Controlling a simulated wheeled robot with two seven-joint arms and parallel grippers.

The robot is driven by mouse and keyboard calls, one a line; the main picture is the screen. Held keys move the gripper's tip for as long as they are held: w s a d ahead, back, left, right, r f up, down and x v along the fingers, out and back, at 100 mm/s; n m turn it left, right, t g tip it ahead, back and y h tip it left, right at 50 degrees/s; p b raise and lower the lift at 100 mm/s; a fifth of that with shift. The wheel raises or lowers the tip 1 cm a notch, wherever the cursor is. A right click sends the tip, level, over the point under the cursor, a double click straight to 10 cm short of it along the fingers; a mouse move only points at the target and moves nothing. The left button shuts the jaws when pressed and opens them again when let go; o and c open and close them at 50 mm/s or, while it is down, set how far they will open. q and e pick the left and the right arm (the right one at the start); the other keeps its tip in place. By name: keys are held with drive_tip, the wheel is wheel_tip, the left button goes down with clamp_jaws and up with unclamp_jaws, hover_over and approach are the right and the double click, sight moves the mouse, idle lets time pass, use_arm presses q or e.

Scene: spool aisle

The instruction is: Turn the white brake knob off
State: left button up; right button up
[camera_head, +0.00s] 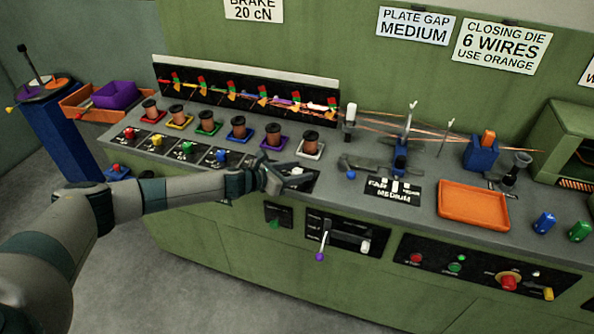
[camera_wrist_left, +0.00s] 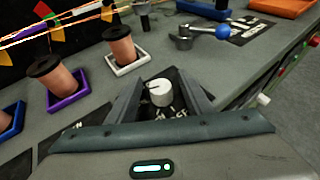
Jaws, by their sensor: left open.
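The white brake knob (camera_wrist_left: 160,92) shows in the left wrist view, standing on a black label plate with partly hidden lettering. A small dark mark is visible on its top. My left gripper (camera_wrist_left: 162,98) is open, with a finger on either side of the knob; contact is not visible. In the head view my left gripper (camera_head: 280,177) is at the right end of the knob row, and the white knob (camera_head: 296,170) shows just past its fingers. My right gripper is not in view.
Copper spools on coloured bases stand behind the knobs, the nearest on a white base (camera_head: 308,155). To the right are a grey clamp with a blue ball (camera_head: 351,174) and an orange tray (camera_head: 474,205). A lever panel (camera_head: 340,233) is on the front face below.

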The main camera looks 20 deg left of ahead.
use_arm(q)
drive_tip(key=c, duration=1.1)
drive_tip(key=shift+o, duration=0.2)
